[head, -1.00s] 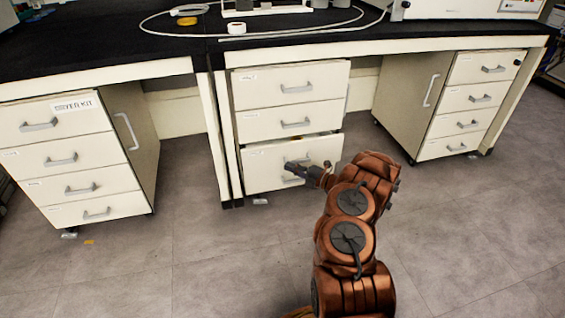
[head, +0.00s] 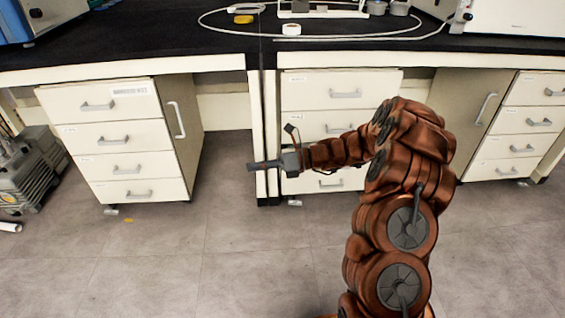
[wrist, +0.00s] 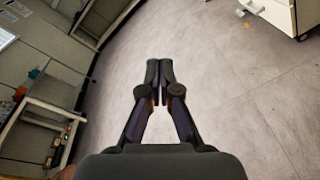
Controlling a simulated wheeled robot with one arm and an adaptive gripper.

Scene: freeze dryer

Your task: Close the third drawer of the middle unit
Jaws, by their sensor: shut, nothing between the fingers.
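The two drawers above look shut. My gripper (head: 252,166) is shut and empty, pointing left in front of the bench leg beside the middle unit. In the wrist view my gripper (wrist: 159,68) points over the floor with its fingertips together.
A left drawer unit (head: 117,136) and a right unit (head: 524,118) flank the middle one. A grey machine (head: 30,165) stands on the floor at far left. Open floor (head: 230,240) lies in front of the units. A small yellow item (head: 128,220) lies there.

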